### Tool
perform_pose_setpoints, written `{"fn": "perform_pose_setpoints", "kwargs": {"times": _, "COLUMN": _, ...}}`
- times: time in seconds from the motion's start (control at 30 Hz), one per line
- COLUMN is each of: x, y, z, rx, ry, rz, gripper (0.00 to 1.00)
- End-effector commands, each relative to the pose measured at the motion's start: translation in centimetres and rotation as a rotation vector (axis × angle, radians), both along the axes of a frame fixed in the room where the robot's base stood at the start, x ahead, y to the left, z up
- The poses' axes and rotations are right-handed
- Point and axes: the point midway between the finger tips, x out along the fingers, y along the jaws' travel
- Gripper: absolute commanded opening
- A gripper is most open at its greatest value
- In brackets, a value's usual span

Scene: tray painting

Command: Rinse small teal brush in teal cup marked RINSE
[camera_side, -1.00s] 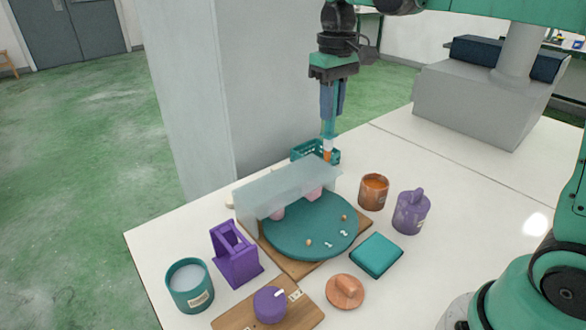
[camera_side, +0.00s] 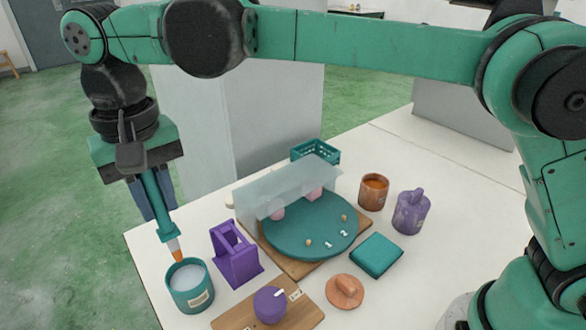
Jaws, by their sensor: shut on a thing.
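The small teal brush (camera_side: 163,210) hangs below my gripper (camera_side: 152,192), pointing down and slightly tilted. My gripper is shut on the brush near its upper part. The brush has a pale ferrule and an orange-brown tip (camera_side: 178,254). The tip is at the back rim of the teal cup (camera_side: 190,297) in the picture; I cannot tell whether it is inside the opening. The teal cup stands at the table's front left, holds a pale liquid and has a small label too small to read.
A purple stand (camera_side: 236,255) is right of the cup. A wooden board (camera_side: 238,319) with a purple knob (camera_side: 270,305) lies in front. A round teal turntable (camera_side: 300,240) has a translucent screen (camera_side: 262,190). An orange-brown cup (camera_side: 373,193) and purple lidded jar (camera_side: 411,213) stand right.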

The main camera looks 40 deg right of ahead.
Motion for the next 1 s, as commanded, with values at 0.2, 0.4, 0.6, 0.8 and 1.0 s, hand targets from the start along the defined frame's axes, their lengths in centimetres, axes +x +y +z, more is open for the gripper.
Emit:
{"fn": "perform_pose_setpoints", "kwargs": {"times": 0.2, "x": 0.0, "y": -0.1, "z": -2.7, "rx": 0.0, "ry": 0.0, "rz": 0.0, "gripper": 0.0}}
{"fn": "perform_pose_setpoints", "kwargs": {"times": 0.4, "x": 0.0, "y": -0.1, "z": -4.9, "rx": 0.0, "ry": 0.0, "rz": 0.0, "gripper": 0.0}}
{"fn": "perform_pose_setpoints", "kwargs": {"times": 0.6, "x": 0.0, "y": -0.1, "z": -6.4, "rx": 0.0, "ry": 0.0, "rz": 0.001, "gripper": 0.0}}
{"fn": "perform_pose_setpoints", "kwargs": {"times": 0.8, "x": 0.0, "y": -0.1, "z": -6.9, "rx": 0.0, "ry": 0.0, "rz": 0.001, "gripper": 0.0}}
{"fn": "perform_pose_setpoints", "kwargs": {"times": 1.0, "x": 0.0, "y": -0.1, "z": -6.9, "rx": 0.0, "ry": 0.0, "rz": 0.001, "gripper": 0.0}}
